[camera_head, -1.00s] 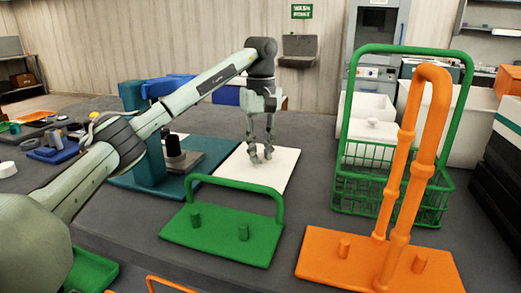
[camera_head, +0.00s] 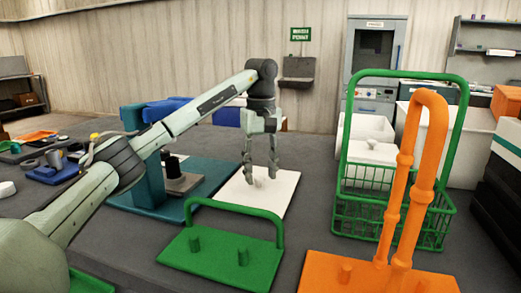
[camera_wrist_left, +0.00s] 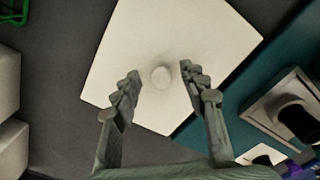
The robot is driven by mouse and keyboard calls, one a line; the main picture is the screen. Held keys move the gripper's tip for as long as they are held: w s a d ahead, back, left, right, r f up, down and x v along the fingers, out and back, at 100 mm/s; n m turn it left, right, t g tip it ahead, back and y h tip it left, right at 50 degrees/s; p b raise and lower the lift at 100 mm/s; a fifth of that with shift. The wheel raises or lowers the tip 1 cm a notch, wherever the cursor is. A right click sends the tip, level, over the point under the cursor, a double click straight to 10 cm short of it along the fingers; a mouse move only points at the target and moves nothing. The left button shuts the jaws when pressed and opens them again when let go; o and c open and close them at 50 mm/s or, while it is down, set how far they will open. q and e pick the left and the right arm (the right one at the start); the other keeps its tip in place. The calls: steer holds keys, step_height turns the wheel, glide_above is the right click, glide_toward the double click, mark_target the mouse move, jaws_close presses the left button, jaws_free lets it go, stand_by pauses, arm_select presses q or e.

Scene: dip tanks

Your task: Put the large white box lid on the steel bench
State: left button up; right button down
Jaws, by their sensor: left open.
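The large white box lid (camera_head: 282,190) is a flat white square plate with a small round knob (camera_wrist_left: 161,77) in its middle. It lies on the dark grey worktop beside a teal base plate, and the wrist view shows its edge close to or over the teal. My left gripper (camera_head: 260,181) points down over the lid. In the left wrist view, my left gripper (camera_wrist_left: 160,85) is open, with one finger on each side of the knob and a gap to it. Contact with the lid is unclear. I cannot tell which surface is the steel bench. My right gripper is not in view.
A green plate with a handle (camera_head: 220,255) and an orange handled rack (camera_head: 415,200) stand in front. A green wire basket (camera_head: 350,215) stands right of the lid. The teal stand (camera_head: 147,180) is to its left. A white box (camera_head: 372,128) stands behind the basket.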

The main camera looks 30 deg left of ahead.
mark_target(261, 179)
arm_select(q)
step_height(261, 179, up, 11)
stand_by(0.7)
